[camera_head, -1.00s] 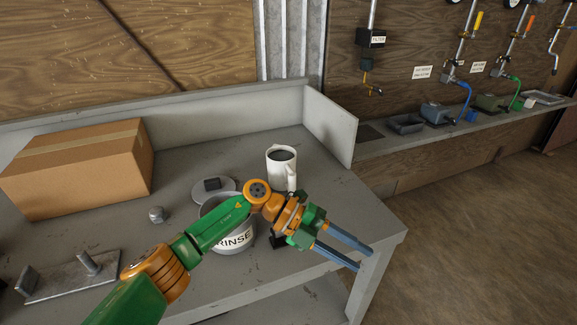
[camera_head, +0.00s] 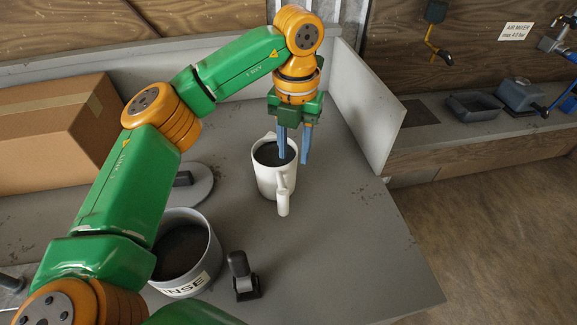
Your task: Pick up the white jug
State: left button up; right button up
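The white jug (camera_head: 266,183) stands upright on the grey bench, with a dark opening and its handle facing me. My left gripper (camera_head: 293,158) points down over the jug's right side. Its two blue-grey fingers are apart with a gap between them. One finger overlaps the jug's mouth and the other shows just right of the rim. I cannot tell whether either finger touches the jug. My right gripper is not in view.
A grey pot (camera_head: 207,275) marked "RINSE" and a small black object (camera_head: 242,276) sit in front of the jug. A round lid (camera_head: 200,189) lies to its left. A cardboard box (camera_head: 50,140) is at the far left. The bench right of the jug is clear.

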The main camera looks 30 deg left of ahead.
pick_arm(q)
jog(key=shift+w+a+f+b, duration=0.15)
jog(key=shift+w+f+b, duration=0.15)
jog(key=shift+f, duration=0.4)
jog(key=shift+a+f+b, duration=0.15)
jog(key=shift+f+b, duration=0.2)
jog(key=shift+b, duration=0.25)
jog(key=shift+w+f, duration=0.1)
jog(key=shift+f, duration=0.25)
jog(key=p, duration=0.2)
send_over(291, 192)
jog(key=f, duration=0.5)
jog(key=shift+w+a+f, duration=0.1)
jog(key=shift+w+f, duration=0.2)
jog(key=shift+f, duration=0.4)
jog(key=shift+w, duration=0.1)
grip_shut()
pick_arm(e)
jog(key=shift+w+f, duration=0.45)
pick_arm(q)
jog(key=shift+r, duration=0.1)
